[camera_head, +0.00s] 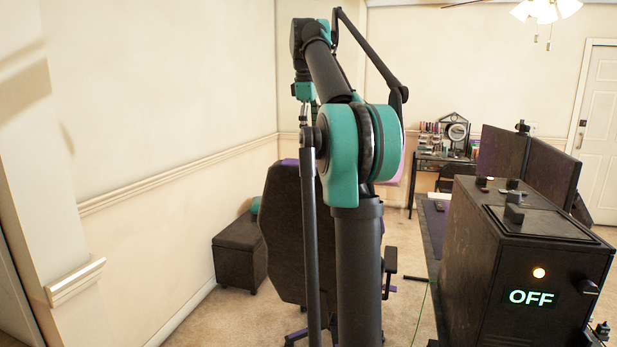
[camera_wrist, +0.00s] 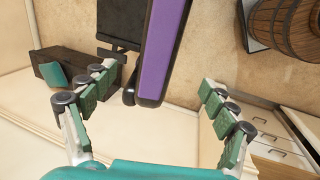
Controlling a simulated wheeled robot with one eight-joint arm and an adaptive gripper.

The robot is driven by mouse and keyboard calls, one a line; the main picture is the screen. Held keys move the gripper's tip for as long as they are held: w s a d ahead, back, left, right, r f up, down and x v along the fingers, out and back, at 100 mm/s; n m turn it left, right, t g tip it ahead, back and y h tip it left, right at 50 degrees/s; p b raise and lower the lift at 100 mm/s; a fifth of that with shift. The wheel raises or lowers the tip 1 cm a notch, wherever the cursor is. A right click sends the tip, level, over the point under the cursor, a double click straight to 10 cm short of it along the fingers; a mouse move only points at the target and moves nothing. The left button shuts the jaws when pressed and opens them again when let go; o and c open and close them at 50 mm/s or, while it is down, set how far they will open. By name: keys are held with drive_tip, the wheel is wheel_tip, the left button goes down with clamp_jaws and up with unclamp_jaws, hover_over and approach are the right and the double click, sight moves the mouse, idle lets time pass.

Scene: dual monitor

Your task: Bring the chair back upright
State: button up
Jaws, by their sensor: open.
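The office chair (camera_head: 284,235) has a dark backrest with purple trim. In the head view it stands behind my arm, its back slanting slightly, with an armrest (camera_head: 389,268) showing to the right of the arm. My arm hides much of its seat and base, so I cannot tell how far it tilts. In the wrist view, a purple and black edge of the chair (camera_wrist: 163,45) reaches down between the fingers. My gripper (camera_wrist: 157,80) is open, with visible gaps from both finger rows to that edge.
A dark storage bench (camera_head: 240,252) stands by the left wall. A dark cabinet with an OFF display (camera_head: 528,297) stands at right, near a desk with two monitors (camera_head: 528,165). A wooden barrel (camera_wrist: 283,28) shows in the wrist view. Carpet is open between chair and desk.

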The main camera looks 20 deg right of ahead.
drive_tip(key=x, duration=1.7)
drive_tip(key=shift+w, duration=0.1)
drive_tip(key=shift+c, duration=0.2)
